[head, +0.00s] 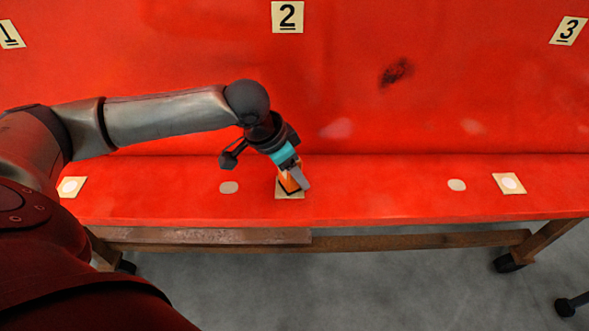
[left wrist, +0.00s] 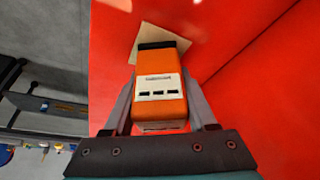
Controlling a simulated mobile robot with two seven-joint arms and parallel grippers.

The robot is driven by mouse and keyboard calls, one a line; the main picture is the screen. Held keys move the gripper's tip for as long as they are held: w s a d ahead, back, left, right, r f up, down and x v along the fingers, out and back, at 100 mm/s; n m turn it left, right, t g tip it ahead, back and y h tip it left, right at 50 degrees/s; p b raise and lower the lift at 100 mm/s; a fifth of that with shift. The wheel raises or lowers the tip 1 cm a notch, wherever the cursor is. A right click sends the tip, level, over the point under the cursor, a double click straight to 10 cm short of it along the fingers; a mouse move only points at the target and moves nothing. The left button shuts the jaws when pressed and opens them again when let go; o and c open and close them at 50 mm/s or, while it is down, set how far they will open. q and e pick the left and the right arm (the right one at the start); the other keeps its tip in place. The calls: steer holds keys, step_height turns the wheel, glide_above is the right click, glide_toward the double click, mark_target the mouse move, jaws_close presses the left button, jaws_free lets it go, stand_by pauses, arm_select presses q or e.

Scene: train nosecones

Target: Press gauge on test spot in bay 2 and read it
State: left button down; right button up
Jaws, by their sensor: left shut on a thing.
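My left gripper (head: 293,181) is shut on the orange gauge (head: 287,185). It holds the gauge over the tan test-spot card (head: 290,195) on the red ledge, below the plate marked 2 (head: 288,17). In the left wrist view the gauge (left wrist: 160,88) sits between my two fingers (left wrist: 160,112), with a pale panel with dark marks facing the camera and a black end over the tan card (left wrist: 150,36). I cannot tell whether the gauge touches the card. No reading is legible. My right gripper is not in view.
Tan cards with white spots lie on the ledge at left (head: 71,187) and right (head: 509,183). Plates 1 (head: 10,34) and 3 (head: 568,31) flank plate 2. A dark smudge (head: 397,72) marks the red wall.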

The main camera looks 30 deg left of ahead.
arm_select(q)
steer(key=shift+s+f+p, duration=0.1)
steer(key=shift+p, duration=0.35)
stand_by(1.2)
step_height(320, 180, up, 7)
steer(key=p, duration=0.9)
stand_by(1.5)
steer(key=d+f+b, duration=0.1)
steer(key=b, duration=0.2)
steer(key=w+d+f+n+b, duration=0.1)
steer(key=d+b, duration=0.1)
steer(key=b, duration=0.1)
steer(key=d+f+n+b, duration=0.1)
steer(key=b, duration=0.2)
steer(key=shift+w+d+y, duration=0.15)
steer(key=shift+d+y, duration=0.1)
steer(key=shift+y, duration=0.15)
steer(key=d+n+b, duration=0.1)
steer(key=b, duration=0.2)
steer(key=d+f+n+b, duration=0.1)
steer(key=b, duration=0.2)
steer(key=d+n+y+b, duration=0.1)
steer(key=b, duration=0.3)
steer(key=shift+d+f+t, duration=0.1)
steer(key=shift+f+t, duration=0.2)
steer(key=shift+f, duration=0.05)
steer(key=shift+s+d+n+b, duration=0.15)
steer(key=shift+s+n+b, duration=0.2)
steer(key=shift+b, duration=0.45)
steer(key=shift+r, duration=0.1)
